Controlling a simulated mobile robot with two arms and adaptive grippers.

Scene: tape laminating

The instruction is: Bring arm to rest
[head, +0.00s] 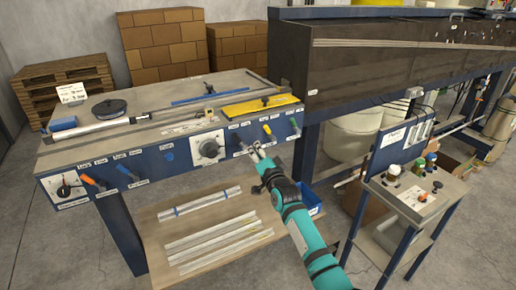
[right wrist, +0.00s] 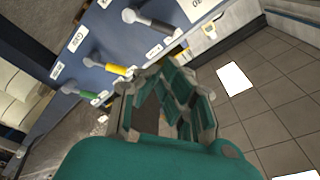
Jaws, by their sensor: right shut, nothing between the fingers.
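My right arm reaches up from the bottom of the head view in teal and black. Its gripper (head: 258,152) is shut and empty, close in front of the blue control panel (head: 140,168) of the workbench. My left gripper is out of view.
The bench's lower shelf (head: 160,238) holds bundled strips. A long dark machine (head: 390,65) runs along the back right. Boxes (head: 165,45) and pallets (head: 65,82) stand behind. Grey floor is clear at lower left.

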